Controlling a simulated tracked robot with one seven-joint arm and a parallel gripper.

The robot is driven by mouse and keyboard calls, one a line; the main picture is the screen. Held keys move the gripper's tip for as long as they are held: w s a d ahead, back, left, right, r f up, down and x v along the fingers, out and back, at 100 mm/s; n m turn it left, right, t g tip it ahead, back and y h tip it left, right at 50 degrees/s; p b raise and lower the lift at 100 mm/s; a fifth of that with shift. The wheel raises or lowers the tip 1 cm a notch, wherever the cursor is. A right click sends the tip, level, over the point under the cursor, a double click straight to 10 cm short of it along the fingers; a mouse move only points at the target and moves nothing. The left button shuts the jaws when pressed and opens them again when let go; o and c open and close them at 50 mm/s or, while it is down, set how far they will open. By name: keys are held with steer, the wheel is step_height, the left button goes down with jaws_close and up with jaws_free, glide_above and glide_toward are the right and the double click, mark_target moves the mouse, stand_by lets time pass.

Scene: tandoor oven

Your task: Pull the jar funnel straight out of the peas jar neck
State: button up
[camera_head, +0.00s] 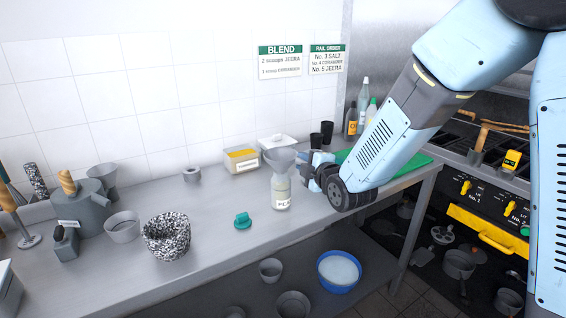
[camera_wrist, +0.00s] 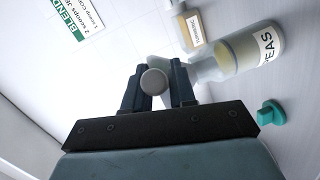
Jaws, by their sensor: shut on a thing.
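The peas jar (camera_head: 281,192) stands upright on the steel counter, with a pale label. In the wrist view the jar (camera_wrist: 250,48) lies sideways in the picture, its label reading "EAS". The grey jar funnel (camera_head: 279,157) is upright at the jar's mouth, wide cone on top. My gripper (camera_head: 301,160) reaches in from the right at funnel height. In the wrist view my gripper (camera_wrist: 155,88) is shut on a round grey part of the funnel (camera_wrist: 154,81). The fingers hide much of the funnel, and how deep its stem sits in the neck is hidden.
A green lid (camera_head: 242,220) lies on the counter left of the jar. A speckled bowl (camera_head: 167,238) is at left. The counter's front edge is close to the jar.

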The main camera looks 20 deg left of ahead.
jaws_close()
steer(key=shift+r, duration=0.55)
step_height(320, 180, up, 3)
steer(key=shift+s+d+f, duration=0.1)
steer(key=shift+s+f, duration=0.05)
steer(key=s+d+r, duration=0.8)
steer(key=s+r, duration=0.1)
steer(key=s, duration=0.2)
steer(key=shift+r, duration=0.15)
steer(key=shift+r, duration=1.1)
